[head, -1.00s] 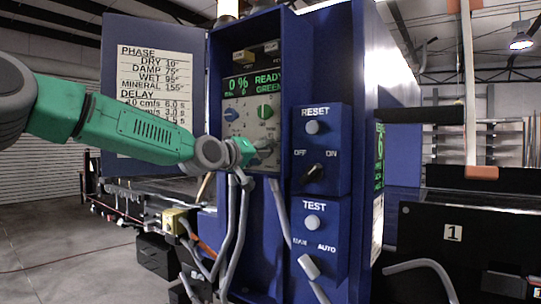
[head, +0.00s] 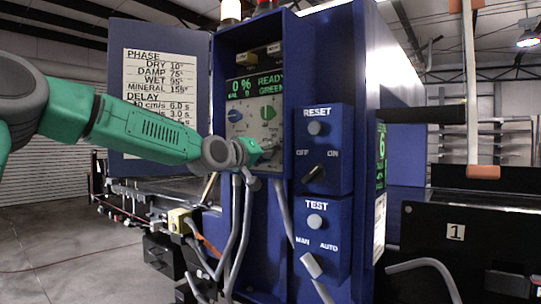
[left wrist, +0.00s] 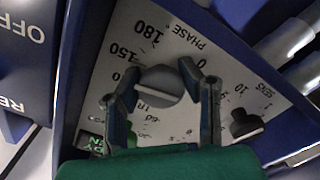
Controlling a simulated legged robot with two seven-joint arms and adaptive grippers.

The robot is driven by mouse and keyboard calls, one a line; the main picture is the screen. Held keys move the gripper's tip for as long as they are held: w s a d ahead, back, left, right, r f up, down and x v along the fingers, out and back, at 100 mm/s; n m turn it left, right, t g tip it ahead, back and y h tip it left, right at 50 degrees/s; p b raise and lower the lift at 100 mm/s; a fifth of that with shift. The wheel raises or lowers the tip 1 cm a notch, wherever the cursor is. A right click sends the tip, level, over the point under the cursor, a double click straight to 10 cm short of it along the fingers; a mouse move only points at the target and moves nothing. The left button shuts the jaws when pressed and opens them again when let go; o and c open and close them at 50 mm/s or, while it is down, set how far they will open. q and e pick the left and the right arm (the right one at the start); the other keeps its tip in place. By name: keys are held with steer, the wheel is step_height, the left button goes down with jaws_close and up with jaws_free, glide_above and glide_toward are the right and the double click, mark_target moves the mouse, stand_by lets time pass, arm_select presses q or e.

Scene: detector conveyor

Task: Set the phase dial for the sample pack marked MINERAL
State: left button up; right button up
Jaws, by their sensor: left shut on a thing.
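The phase dial (left wrist: 160,88) is a round grey knob with a pale line across it, on a light panel. In the left wrist view the panel reads PHASE°, with 150 and 180 beside the dial; the number the line marks is unclear. My left gripper (left wrist: 163,84) has a finger on each side of the dial and is shut on it. In the head view the left gripper (head: 252,151) reaches the lower part of the panel and partly covers the dial. A chart (head: 160,78) on the open door lists MINERAL 155°. My right gripper is not in view. I see no sample pack marked MINERAL.
A smaller dark knob (left wrist: 245,125) marked SENS sits beside the dial. The RESET box (head: 320,150) and TEST box (head: 320,235) stick out at right. Cables hang below.

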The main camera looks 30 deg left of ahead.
arm_select(q)
steer(key=shift+a+r, duration=0.2)
steer(key=shift+r, duration=0.2)
steer(key=o, duration=1.1)
steer(key=shift+o, duration=0.5)
steer(key=shift+a+f, duration=0.2)
steer(key=shift+f, duration=0.05)
steer(key=s+a, duration=0.1)
steer(key=s, duration=0.6)
steer(key=shift+f, duration=0.2)
steer(key=shift+s+d+r, duration=0.1)
steer(key=shift+s, duration=0.15)
